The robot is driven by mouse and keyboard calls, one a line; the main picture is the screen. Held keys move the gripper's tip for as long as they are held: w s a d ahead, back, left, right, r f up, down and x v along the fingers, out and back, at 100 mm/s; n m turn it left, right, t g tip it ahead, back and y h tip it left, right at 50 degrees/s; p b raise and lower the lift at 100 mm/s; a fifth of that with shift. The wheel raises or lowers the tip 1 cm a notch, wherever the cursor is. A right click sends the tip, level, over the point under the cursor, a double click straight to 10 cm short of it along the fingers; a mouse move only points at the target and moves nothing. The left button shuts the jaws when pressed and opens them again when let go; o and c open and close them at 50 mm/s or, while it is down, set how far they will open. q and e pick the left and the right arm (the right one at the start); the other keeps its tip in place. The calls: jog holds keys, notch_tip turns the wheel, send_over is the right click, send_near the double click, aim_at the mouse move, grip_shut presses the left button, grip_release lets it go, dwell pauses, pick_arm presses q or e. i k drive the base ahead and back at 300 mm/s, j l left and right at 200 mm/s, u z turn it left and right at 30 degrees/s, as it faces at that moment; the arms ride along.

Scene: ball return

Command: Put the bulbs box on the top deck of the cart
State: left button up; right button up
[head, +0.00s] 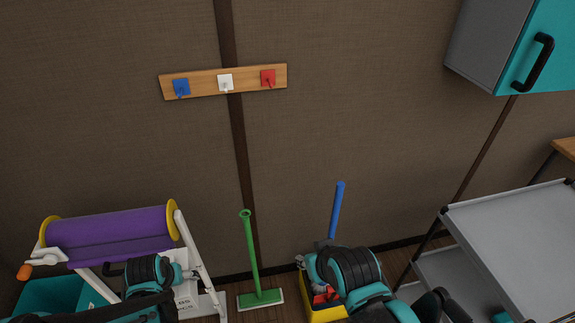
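A white box with partly hidden dark lettering ending in "BS" (184,302), likely the bulbs box, is low at the left, partly behind a white stand leg. My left gripper (190,275) is just above the box; its fingers are small and partly hidden by my wrist, so I cannot tell whether they grip it. The cart's grey top deck (520,240) is at the right, with a lower deck (445,270) under it. The visible part of the top deck is bare. My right gripper (322,246) is over the yellow bin, mostly hidden by my wrist.
A purple roller (110,232) on a white stand is at the left, above a teal bin (60,292). A green broom (254,265) stands near the wall. The yellow bin (326,314) holds red items, near a blue handle (337,208). A teal-doored cabinet (550,75) hangs upper right.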

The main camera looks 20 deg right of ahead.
aim_at(526, 261)
jog(key=i+z, duration=0.15)
jog(key=z, duration=2.15)
